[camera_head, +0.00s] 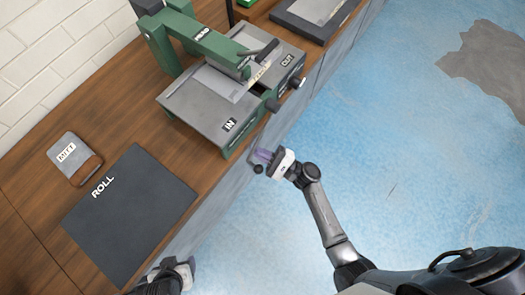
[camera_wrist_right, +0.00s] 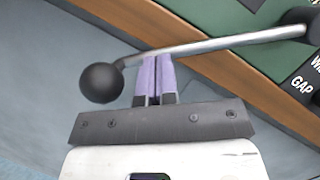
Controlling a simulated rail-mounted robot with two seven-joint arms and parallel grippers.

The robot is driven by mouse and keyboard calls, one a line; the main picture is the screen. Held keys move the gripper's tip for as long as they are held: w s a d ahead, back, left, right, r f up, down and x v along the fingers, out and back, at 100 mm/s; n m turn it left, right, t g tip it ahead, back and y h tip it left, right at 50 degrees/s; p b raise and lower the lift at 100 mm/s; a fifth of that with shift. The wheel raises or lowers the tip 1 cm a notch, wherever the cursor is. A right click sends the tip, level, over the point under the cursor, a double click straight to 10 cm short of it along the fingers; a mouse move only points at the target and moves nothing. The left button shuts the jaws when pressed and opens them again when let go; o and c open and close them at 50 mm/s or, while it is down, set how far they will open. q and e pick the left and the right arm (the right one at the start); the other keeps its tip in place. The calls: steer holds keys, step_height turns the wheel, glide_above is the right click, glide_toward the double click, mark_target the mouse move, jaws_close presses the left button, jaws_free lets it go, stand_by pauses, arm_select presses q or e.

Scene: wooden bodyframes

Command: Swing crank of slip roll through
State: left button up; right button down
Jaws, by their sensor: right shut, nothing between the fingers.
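The slip roll is a green and grey machine (camera_head: 205,100) on the bench, with IN and OUT labels on its plates. Its crank is a thin metal rod (camera_wrist_right: 215,46) ending in a black ball knob (camera_wrist_right: 101,83). The knob also shows in the head view (camera_head: 258,169), low at the bench's front side. My right gripper (camera_head: 262,155) is beside the knob, its purple fingers (camera_wrist_right: 155,75) shut together and empty. The rod crosses at the fingertips; I cannot tell whether they touch. My left gripper (camera_head: 176,270) shows only partly at the bottom edge, its fingers unclear.
A dark ROLL mat (camera_head: 130,215) and a grey-topped block labelled MITT (camera_head: 74,157) lie on the wooden bench left of the machine. A dark tray (camera_head: 312,15) is at the back right. Blue floor right of the bench is open.

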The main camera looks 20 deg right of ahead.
stand_by(0.5)
steer(key=w+f+b+v, duration=0.1)
steer(key=v, duration=0.5)
steer(key=w+d+f+b+v, duration=0.1)
steer(key=v, duration=0.6)
steer(key=shift+a+r, duration=0.1)
steer(key=shift+r, duration=0.05)
